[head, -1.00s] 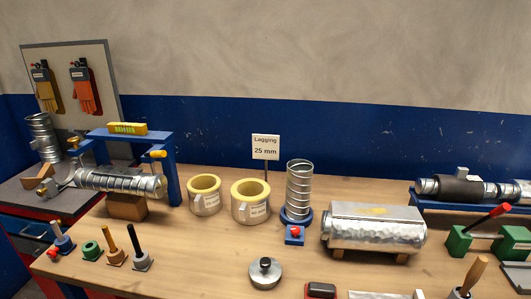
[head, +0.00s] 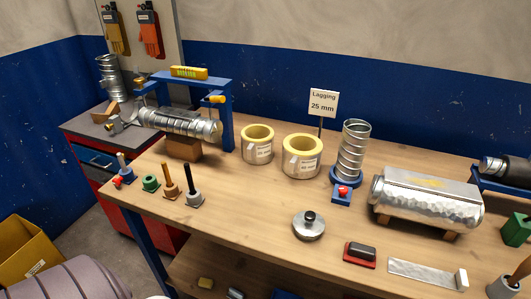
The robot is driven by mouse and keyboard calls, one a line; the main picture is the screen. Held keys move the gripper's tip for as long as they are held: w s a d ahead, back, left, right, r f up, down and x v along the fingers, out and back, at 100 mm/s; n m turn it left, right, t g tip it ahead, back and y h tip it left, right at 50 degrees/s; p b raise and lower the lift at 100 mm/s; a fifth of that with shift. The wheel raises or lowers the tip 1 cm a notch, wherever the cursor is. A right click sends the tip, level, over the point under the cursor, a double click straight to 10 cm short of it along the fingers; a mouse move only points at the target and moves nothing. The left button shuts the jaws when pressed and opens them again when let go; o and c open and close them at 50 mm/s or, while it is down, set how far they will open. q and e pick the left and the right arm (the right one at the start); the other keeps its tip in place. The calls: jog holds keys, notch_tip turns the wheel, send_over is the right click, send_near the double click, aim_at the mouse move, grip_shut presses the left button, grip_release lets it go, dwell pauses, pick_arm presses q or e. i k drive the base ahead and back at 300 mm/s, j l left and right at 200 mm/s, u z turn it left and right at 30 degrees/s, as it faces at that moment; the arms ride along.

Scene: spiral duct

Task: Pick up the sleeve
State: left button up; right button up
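No label in the head view names a sleeve, so I cannot tell for sure which part it is. A short spiral metal tube (head: 353,150) stands upright in a blue round base on the bench. Two short yellow-lined rings, the left one (head: 257,144) and the right one (head: 302,156), stand left of it by a "Lagging 25 mm" sign (head: 323,103). A longer spiral duct (head: 180,122) lies under a blue frame (head: 229,115) at the left. A large foil-clad cylinder (head: 428,199) lies at the right. Neither of my grippers is in view.
The wooden bench (head: 250,213) has free room in its front middle. A round metal weight-like piece (head: 308,226), a red-and-black block (head: 360,255) and a metal strip (head: 425,273) lie near its front edge. Several upright tools stand front left. A yellow box (head: 28,250) is on the floor.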

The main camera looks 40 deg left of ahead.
aim_at(256, 146)
jog(key=u, duration=1.25)
